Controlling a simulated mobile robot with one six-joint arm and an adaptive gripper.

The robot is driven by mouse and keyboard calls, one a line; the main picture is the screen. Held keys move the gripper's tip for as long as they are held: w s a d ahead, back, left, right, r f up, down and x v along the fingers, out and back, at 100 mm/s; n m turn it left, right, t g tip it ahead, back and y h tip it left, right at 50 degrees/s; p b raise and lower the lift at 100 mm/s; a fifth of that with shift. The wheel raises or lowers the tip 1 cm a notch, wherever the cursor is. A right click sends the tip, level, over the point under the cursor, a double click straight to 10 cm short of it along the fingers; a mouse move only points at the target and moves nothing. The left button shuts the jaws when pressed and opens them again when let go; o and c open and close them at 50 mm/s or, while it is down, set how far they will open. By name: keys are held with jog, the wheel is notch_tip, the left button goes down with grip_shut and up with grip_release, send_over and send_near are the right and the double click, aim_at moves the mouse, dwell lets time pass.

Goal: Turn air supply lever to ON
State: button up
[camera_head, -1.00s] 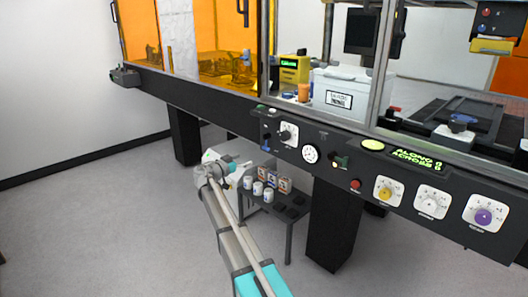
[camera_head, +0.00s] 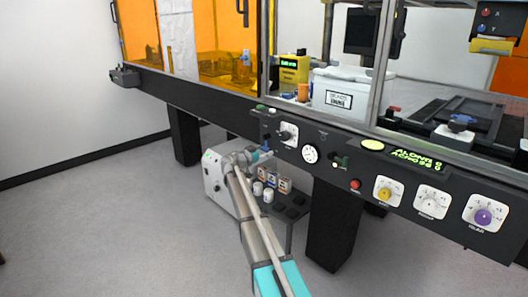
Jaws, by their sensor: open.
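A small blue lever (camera_head: 266,142) sits at the left end of the black control panel (camera_head: 340,178), under a row of small buttons. It is likely the air supply lever; its label and exact setting are too small to read. My gripper (camera_head: 268,153) is just below and close to this lever, at the end of my arm reaching up from the lower middle. The gripper is open and appears empty; its fingers are small and partly merge with the panel edge. I cannot tell whether it touches the lever.
Right of the lever are a white-backed selector knob (camera_head: 287,134), a round gauge (camera_head: 310,154), a red button (camera_head: 355,184) and several dials. A white cabinet (camera_head: 217,185) and a low dark shelf with small jars (camera_head: 268,194) stand beneath. Open floor lies left.

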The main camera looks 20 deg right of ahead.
jog(key=shift+d, duration=0.1)
jog(key=c, duration=1.1)
jog(key=shift+a, duration=0.3)
jog(key=shift+c, duration=0.3)
jog(key=shift+d, duration=0.2)
